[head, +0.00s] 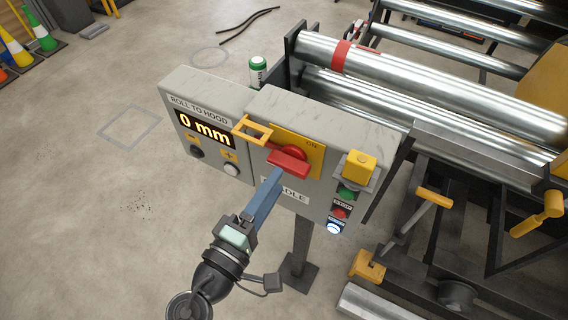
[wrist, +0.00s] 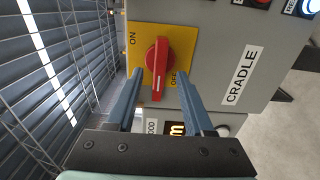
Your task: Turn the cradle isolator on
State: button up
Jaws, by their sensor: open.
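The cradle isolator is a red rotary handle (head: 289,160) on a yellow plate (head: 311,148), on the grey control box above the CRADLE label. In the wrist view the red handle (wrist: 160,66) runs nearly up and down. Its lower end lies beside the OFF mark (wrist: 173,80); the ON mark (wrist: 132,38) is at the plate's upper left. My gripper (head: 277,176) has its blue fingers at the handle. In the wrist view my gripper (wrist: 161,76) is open, one finger on either side of the handle's lower part. Contact cannot be told.
A yellow bracket (head: 252,130) sticks out left of the isolator. A yellow block (head: 359,165) and green, red and lit white buttons (head: 335,228) are to the right. The 0 mm display (head: 205,132) is left. Steel rollers (head: 430,85) stand behind. Floor at left is mostly clear.

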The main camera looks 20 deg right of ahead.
aim_at(285, 170)
jog(key=shift+p+x, duration=0.3)
jog(key=shift+x, duration=1.95)
jog(key=shift+c, duration=0.3)
grip_shut()
